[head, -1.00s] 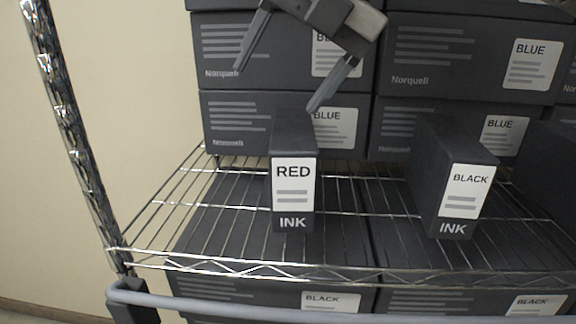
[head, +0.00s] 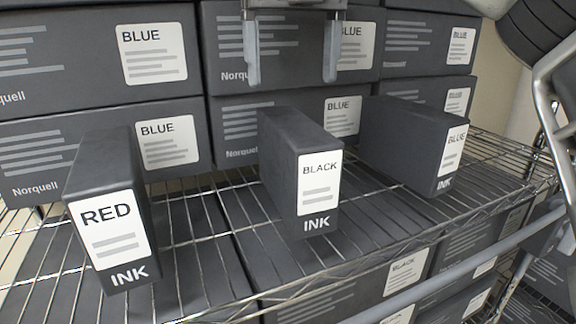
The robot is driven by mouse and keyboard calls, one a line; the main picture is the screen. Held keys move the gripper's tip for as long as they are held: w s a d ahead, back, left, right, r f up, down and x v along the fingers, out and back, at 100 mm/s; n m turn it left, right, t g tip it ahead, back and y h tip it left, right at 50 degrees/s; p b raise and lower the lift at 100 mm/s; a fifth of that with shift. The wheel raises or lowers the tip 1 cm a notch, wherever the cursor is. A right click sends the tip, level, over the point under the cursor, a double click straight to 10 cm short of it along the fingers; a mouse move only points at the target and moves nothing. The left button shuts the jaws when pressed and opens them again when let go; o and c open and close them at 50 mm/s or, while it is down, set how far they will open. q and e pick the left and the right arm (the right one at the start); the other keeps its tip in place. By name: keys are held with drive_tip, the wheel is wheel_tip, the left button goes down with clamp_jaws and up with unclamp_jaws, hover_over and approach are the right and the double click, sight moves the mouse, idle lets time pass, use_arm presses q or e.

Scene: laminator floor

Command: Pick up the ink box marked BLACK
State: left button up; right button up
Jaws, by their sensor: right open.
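The dark ink box marked BLACK (head: 319,190) stands upright on the wire shelf in the middle of the head view, its white label facing me. My right gripper (head: 291,78) is at the top middle, above and behind the box in the picture. Its two fingers point down, wide apart, with nothing between them. It does not touch the box as far as I can see. My left gripper is not in view.
An ink box marked RED (head: 107,228) stands to the left, and one marked BLUE (head: 452,152) to the right, with gaps between. Large dark Norquell cartons (head: 60,150) are stacked behind. A wire shelf (head: 190,240) carries the boxes; more cartons show below. A grey rail (head: 440,268) crosses in front.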

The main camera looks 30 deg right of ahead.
sight(293, 122)
wheel_tip(293, 122, down, 4)
drive_tip(key=shift+b, duration=0.55)
drive_tip(key=shift+s+f, duration=0.15)
drive_tip(key=shift+f, duration=2.45)
drive_tip(key=shift+r, duration=0.1)
drive_tip(key=c, duration=1.4)
